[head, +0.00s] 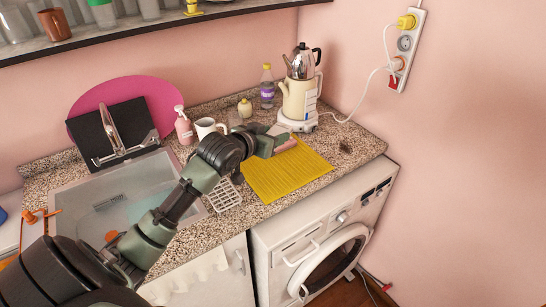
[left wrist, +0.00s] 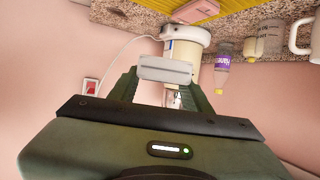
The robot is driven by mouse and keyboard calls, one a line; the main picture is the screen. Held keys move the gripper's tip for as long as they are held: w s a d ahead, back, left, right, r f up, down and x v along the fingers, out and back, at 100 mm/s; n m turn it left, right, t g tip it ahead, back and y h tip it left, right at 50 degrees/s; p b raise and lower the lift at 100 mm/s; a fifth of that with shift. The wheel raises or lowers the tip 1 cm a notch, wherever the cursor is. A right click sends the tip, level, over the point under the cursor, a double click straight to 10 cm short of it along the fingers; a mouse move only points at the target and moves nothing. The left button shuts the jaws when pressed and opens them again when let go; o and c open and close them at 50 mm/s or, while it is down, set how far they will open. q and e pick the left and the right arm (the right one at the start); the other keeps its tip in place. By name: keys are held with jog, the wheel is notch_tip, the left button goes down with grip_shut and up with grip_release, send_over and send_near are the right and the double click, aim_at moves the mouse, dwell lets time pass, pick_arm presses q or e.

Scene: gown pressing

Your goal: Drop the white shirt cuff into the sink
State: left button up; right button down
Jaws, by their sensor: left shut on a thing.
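My left gripper (head: 277,134) reaches over the counter, just above the back edge of the yellow mat. In the left wrist view, its two green fingers (left wrist: 167,88) are shut on a small pale grey-white piece (left wrist: 165,71), which I take to be the white shirt cuff. In the head view the cuff is too small and covered to make out clearly. The sink (head: 62,197) is at the left, well away from the gripper, partly hidden by my arm. It holds water and a few items that are hard to make out. My right gripper is out of view.
A pink block (head: 287,146) lies on the yellow mat (head: 300,178). A white rack (head: 226,197) sits between sink and mat.

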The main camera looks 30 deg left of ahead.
pick_arm(q)
jog(key=shift+r, duration=2.05)
